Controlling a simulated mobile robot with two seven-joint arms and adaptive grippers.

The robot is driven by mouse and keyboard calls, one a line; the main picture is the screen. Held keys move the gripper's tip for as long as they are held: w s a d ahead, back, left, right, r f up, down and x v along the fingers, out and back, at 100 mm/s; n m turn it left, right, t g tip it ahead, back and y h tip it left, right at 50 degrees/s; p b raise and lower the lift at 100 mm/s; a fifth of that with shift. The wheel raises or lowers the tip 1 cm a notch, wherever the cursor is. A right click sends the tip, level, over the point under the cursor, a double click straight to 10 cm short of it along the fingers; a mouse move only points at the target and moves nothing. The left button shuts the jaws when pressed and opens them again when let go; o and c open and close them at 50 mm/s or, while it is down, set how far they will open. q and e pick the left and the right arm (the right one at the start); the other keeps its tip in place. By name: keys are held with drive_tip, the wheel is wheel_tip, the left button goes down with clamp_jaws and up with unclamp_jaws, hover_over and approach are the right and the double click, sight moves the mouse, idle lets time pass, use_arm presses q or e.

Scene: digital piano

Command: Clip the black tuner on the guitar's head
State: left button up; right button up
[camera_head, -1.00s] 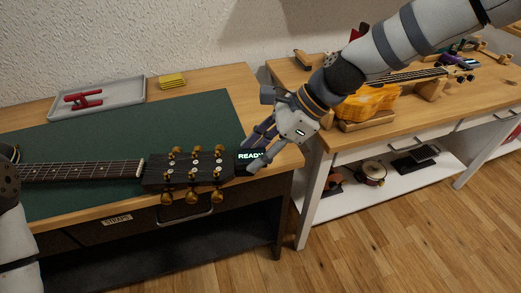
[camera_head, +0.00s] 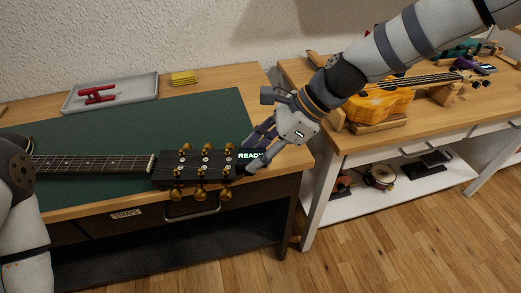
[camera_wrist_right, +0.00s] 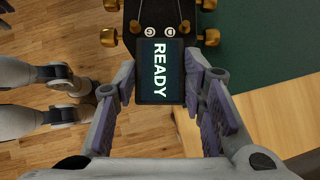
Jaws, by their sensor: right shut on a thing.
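The black tuner (camera_head: 249,156) has a lit display reading "READY". It also shows in the right wrist view (camera_wrist_right: 150,88). My right gripper (camera_head: 252,157) is shut on it, with a finger along each side (camera_wrist_right: 166,85). The guitar lies on the green mat, its black head (camera_head: 207,165) with gold pegs pointing right. The tuner is at the end of the head; in the right wrist view it overlaps the head's end (camera_wrist_right: 187,20). I cannot tell whether it is clipped on or only close. My left arm shows at the left edge; its gripper is out of view.
A grey tray (camera_head: 70,105) with a red item (camera_head: 97,95) and a yellow stack (camera_head: 184,78) lie at the back of the bench. The green mat (camera_head: 190,115) is bare behind the guitar. A second bench at right holds an orange instrument (camera_head: 375,104).

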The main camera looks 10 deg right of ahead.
drive_tip(key=shift+w+a, duration=0.1)
drive_tip(key=shift+a, duration=0.4)
drive_tip(key=o, duration=1.2)
drive_tip(key=shift+p+v, duration=0.45)
drive_tip(key=shift+v, duration=0.75)
use_arm(q)
drive_tip(key=w+r, duration=0.1)
drive_tip(key=w+r+t+p, duration=0.1)
drive_tip(key=shift+w+r, duration=0.2)
drive_tip(key=shift+w, duration=0.1)
use_arm(e)
drive_tip(key=v, duration=0.2)
drive_tip(key=shift+d+r, duration=0.2)
drive_tip(key=shift+r, duration=0.1)
